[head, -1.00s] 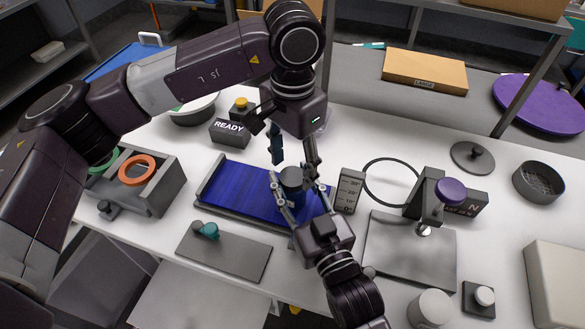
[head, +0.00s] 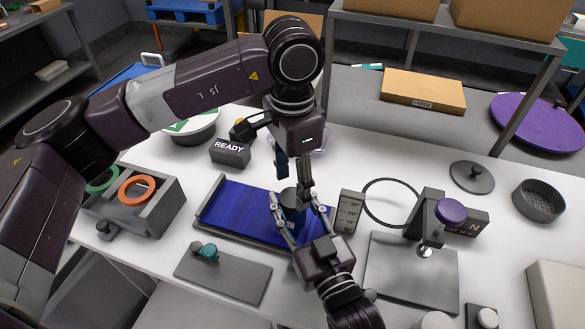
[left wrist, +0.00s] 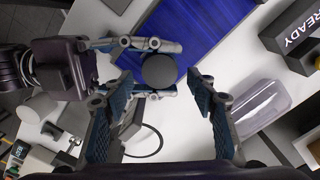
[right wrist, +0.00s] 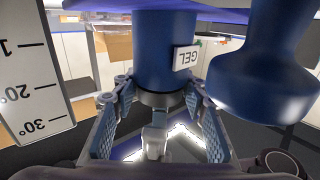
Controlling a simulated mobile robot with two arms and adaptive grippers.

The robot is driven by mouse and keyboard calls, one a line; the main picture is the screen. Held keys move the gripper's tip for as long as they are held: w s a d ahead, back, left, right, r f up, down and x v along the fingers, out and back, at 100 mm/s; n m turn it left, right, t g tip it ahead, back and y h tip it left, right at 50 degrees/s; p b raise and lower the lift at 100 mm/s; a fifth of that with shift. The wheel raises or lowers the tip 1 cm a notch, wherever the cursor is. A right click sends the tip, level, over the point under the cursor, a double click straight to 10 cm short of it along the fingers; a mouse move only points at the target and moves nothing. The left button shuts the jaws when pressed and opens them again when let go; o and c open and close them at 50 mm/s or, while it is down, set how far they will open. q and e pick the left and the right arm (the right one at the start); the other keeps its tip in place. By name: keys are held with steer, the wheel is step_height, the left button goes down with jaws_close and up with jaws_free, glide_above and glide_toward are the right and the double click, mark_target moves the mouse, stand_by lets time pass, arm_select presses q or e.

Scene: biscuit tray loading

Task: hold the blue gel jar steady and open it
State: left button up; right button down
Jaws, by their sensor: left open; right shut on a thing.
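The blue gel jar (head: 293,214) stands upright near the right end of the blue mat (head: 240,213). Its dark round lid shows from above in the left wrist view (left wrist: 160,70). My right gripper (head: 300,205) is shut on the jar from the front, a finger on each side. The right wrist view is upside down and shows the jar's body (right wrist: 165,45) with its GEL label. My left gripper (head: 293,180) is open and points down above the lid. In the left wrist view its fingers (left wrist: 165,88) are spread, with the lid between and beyond them.
An angle gauge (head: 347,211) stands close right of the jar, with a black ring (head: 391,203) beyond. A READY box (head: 230,151) and clear cover (left wrist: 265,105) lie behind. Another blue rounded object (right wrist: 265,65) is beside the jar; I cannot tell what it is.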

arm_select(q)
steer(key=shift+f, duration=1.45)
steer(key=shift+c, duration=0.3)
steer(key=c, duration=1.2)
steer(key=n, duration=0.3)
steer(key=o, duration=1.3)
steer(key=shift+c, duration=0.2)
